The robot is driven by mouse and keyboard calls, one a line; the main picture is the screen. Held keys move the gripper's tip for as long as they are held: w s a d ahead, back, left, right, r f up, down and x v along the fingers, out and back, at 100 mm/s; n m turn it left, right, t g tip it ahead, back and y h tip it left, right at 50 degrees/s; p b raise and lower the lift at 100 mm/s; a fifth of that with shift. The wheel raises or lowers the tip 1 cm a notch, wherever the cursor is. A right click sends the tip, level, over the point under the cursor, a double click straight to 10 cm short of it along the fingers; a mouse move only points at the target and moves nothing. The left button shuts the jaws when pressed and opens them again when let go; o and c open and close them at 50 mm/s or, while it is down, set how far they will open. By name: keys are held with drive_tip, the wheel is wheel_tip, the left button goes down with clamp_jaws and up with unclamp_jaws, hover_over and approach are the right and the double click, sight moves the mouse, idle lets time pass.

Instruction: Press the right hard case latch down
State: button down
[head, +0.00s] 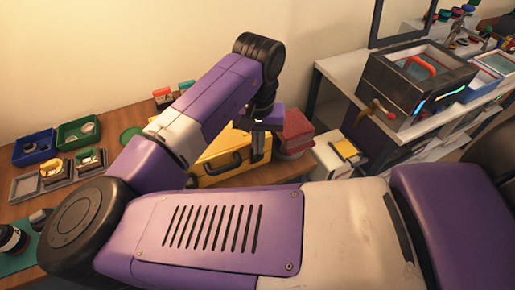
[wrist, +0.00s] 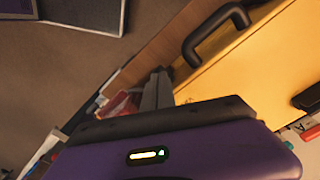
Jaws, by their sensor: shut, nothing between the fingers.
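The yellow hard case (head: 210,180) lies on the wooden table, partly hidden behind my arm in the head view. It also fills the upper right of the wrist view (wrist: 255,65), with its black handle (wrist: 214,34). My gripper (head: 258,157) points down at the case's right end in the head view, shut and empty. Its grey fingers (wrist: 157,90) show beside the case's edge in the wrist view; I cannot tell whether they touch it. I cannot make out the right latch. A dark piece (wrist: 308,97) at the case's right may be a latch, but this is unclear.
Red boxes (head: 294,132) stand close to the right of my gripper. Green (head: 79,131) and blue (head: 36,147) bins sit at the table's left. A white bench with a dark machine (head: 415,82) stands at the right, across a gap.

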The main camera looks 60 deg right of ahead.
drive_tip(key=shift+f, duration=0.2)
idle(0.3)
wheel_tip(320, 180, up, 7)
drive_tip(key=p, duration=0.6)
drive_tip(key=shift+p, duration=0.35)
idle(0.4)
